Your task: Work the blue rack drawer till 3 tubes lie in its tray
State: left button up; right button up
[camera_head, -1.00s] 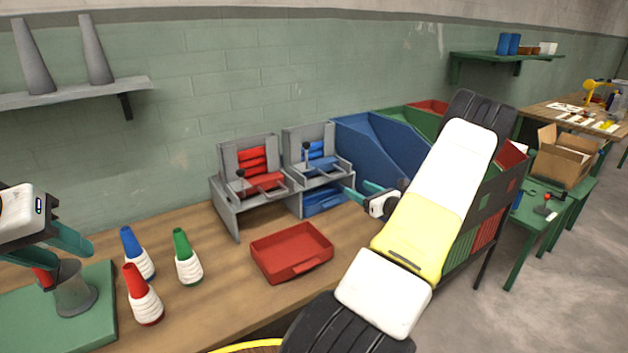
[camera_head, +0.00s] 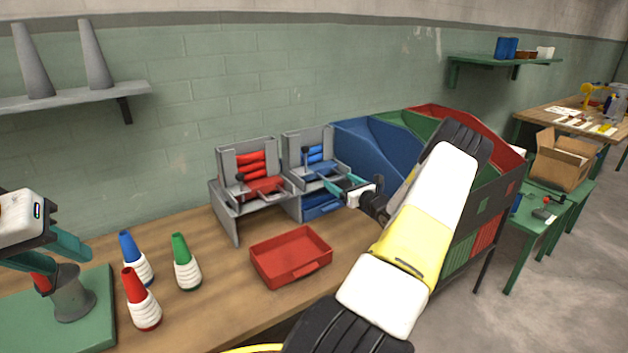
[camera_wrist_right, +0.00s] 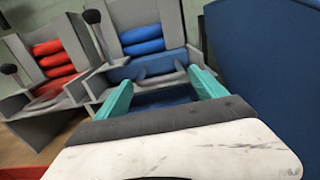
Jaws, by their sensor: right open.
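The blue rack (camera_head: 293,150) is a grey stand holding blue tubes (camera_head: 316,154), stacked in its upright magazine, with a blue drawer (camera_wrist_right: 133,70) below them. A blue tray (camera_head: 322,205) sits in the bay underneath; I cannot tell what lies in it. My right gripper (camera_head: 328,184) is open at the rack's front. In the right wrist view its teal fingers (camera_wrist_right: 160,84) stand on either side of the drawer's grey handle (camera_wrist_right: 160,74), apart from each other. My left gripper (camera_head: 73,262) is open over a grey holder (camera_head: 72,298) at the far left.
A red rack (camera_head: 228,160) with red tubes stands directly left of the blue one. A red tray (camera_head: 291,258) lies on the table in front. Yarn cones (camera_head: 187,263) stand at the left.

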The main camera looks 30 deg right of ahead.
jog(key=shift+c, duration=0.3)
grip_shut()
jog(key=s, duration=0.6)
jog(key=shift+s+d, duration=0.3)
jog(key=shift+o, duration=0.3)
grip_release()
jog(key=s, duration=0.7)
jog(key=shift+s+d, duration=0.4)
